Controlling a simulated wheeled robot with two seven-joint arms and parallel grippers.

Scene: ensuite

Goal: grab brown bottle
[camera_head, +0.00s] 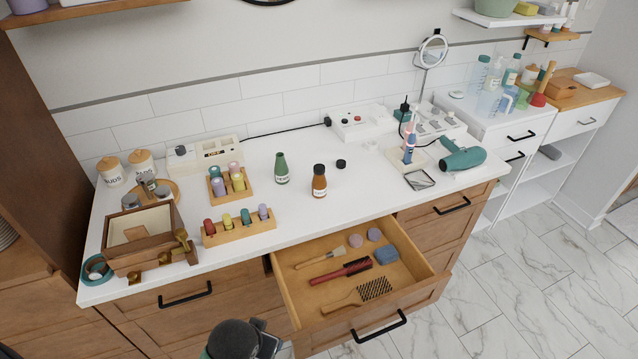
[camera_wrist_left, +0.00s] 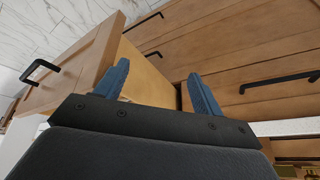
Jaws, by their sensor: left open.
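The brown bottle (camera_head: 319,184) stands upright on the white counter, behind the open drawer, with a dark cap on top. A green bottle (camera_head: 282,170) stands just left of it, and a small black cap (camera_head: 341,163) lies to its right. In the left wrist view my left gripper (camera_wrist_left: 160,86) is open and empty, its two blue fingers spread in front of the drawer side and cabinet fronts. In the head view only dark parts of my left arm show at the bottom edge, well in front of the bottle. The bottle is not in the wrist view. My right gripper is not in view.
The open drawer (camera_head: 427,268) juts out below the bottle, holding brushes and other small items. A wooden rack of small bottles (camera_head: 238,232) and an open wooden box (camera_head: 151,257) stand to the left. A teal hair dryer (camera_head: 463,156) lies right. Counter around the bottle is mostly clear.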

